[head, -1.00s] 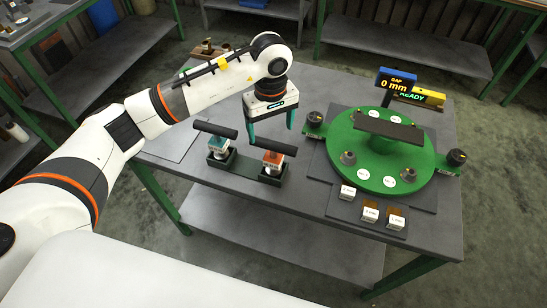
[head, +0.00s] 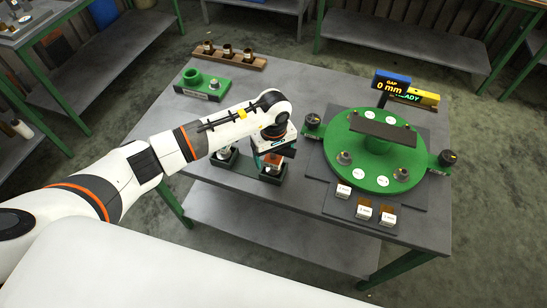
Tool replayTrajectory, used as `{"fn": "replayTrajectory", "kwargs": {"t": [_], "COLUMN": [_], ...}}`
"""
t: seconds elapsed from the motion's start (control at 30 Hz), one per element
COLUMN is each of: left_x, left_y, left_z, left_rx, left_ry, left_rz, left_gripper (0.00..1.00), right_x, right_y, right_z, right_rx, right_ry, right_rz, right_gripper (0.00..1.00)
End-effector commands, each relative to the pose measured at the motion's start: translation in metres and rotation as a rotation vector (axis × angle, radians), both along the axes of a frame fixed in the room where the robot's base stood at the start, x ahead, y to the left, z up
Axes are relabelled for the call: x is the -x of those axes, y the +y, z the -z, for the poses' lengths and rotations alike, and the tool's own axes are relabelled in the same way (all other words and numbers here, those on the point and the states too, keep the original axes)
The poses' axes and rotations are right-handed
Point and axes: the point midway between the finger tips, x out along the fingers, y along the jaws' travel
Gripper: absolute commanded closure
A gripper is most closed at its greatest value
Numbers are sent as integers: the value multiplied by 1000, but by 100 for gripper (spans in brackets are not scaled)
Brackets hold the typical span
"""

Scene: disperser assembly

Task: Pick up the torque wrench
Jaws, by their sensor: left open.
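Two tools with black bar handles stand in a dark green holder (head: 245,165) near the table's front edge. The orange-bodied tool (head: 271,164) is on the right, and the other tool (head: 223,159), teal in the earlier view, is on the left. I cannot tell by name which is the torque wrench. My left gripper (head: 273,158) is open, pointing down right over the orange tool. Its fingertips are mostly hidden, and I cannot tell whether they touch the tool. My left forearm covers most of the left tool. My right gripper is not in view.
A green round fixture (head: 375,165) with a dark bar and knobs stands right of the gripper. White-labelled blocks (head: 364,212) lie in front. A green block (head: 201,84) and wooden rack (head: 229,58) stand at the back left.

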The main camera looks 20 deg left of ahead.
Motion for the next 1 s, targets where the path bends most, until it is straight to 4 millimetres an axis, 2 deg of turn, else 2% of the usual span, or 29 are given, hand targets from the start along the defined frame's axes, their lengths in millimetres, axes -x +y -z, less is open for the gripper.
{"fn": "replayTrajectory", "kwargs": {"t": [0.07, 0.43, 0.77, 1.0], "left_x": [0, 0, -2, -2], "left_y": [0, 0, 0, 1], "left_z": [0, 0, -9, -51], "left_rx": [0, 0, 0, 0], "left_ry": [0, 0, -6, -9], "left_rz": [0, 0, 0, 2], "left_gripper": [18, 78, 78, 78], "right_x": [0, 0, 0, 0], "right_y": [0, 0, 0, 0], "right_z": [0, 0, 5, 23], "right_rx": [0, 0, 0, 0], "right_ry": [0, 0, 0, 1], "right_rz": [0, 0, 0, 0], "right_gripper": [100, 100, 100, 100]}}
